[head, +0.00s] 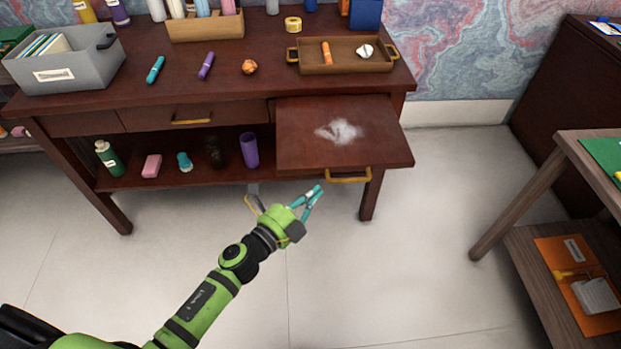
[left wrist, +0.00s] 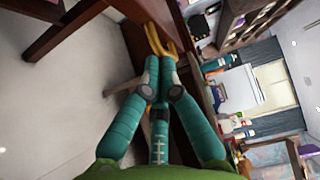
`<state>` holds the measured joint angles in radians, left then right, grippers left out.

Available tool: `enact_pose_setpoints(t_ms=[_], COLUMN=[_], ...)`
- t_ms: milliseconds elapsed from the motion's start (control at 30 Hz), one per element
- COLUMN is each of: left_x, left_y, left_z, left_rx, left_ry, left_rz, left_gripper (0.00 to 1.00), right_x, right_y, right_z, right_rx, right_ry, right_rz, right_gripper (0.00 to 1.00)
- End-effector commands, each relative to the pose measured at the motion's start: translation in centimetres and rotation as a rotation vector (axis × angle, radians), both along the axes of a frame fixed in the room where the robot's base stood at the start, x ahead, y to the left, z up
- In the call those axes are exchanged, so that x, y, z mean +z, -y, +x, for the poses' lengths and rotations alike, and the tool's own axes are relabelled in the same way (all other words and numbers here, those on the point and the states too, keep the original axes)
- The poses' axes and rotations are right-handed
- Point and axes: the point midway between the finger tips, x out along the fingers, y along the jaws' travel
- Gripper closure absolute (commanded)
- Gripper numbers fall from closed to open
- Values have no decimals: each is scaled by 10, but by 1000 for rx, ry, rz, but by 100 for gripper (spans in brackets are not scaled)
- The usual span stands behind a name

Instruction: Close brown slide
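The brown slide (head: 375,150) is a flat reddish-brown board pulled out from the right front of the desk. A white powdery smudge (head: 338,132) lies on it. Its gold handle (head: 348,176) is on the front edge and also shows in the left wrist view (left wrist: 158,40). My left gripper (head: 319,190) is just left of the handle, its teal fingers converging at the tips. In the left wrist view the fingertips (left wrist: 159,68) nearly meet, with nothing seen between them and the handle just beyond. My right gripper is not in view.
The desk (head: 230,72) carries a grey box (head: 85,72), a wooden tray (head: 345,68) and several markers. A closed drawer (head: 195,115) is left of the slide. A lower shelf (head: 215,178) holds bottles and a purple cup (head: 249,150). A side table (head: 560,170) stands at right; floor between is clear.

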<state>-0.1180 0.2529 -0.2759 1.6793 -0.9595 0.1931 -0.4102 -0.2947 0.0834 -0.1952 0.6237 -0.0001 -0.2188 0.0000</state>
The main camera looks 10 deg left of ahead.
Motion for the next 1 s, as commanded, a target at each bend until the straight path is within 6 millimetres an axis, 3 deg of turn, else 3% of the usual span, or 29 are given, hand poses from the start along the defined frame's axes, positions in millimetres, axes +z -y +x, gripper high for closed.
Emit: enact_pose_setpoints(t_ms=[233,767,1000], left_x=[0,-1,-1], left_y=[-9,-12,-19], left_z=[33,40,62], left_rx=[1,1,2], left_ry=[0,0,2], left_rz=[1,-1,1], left_gripper=[100,100,100], right_x=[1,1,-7], right_y=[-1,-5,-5], right_z=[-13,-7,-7], right_rx=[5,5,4], right_ry=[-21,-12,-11], right_rz=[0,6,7], right_gripper=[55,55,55])
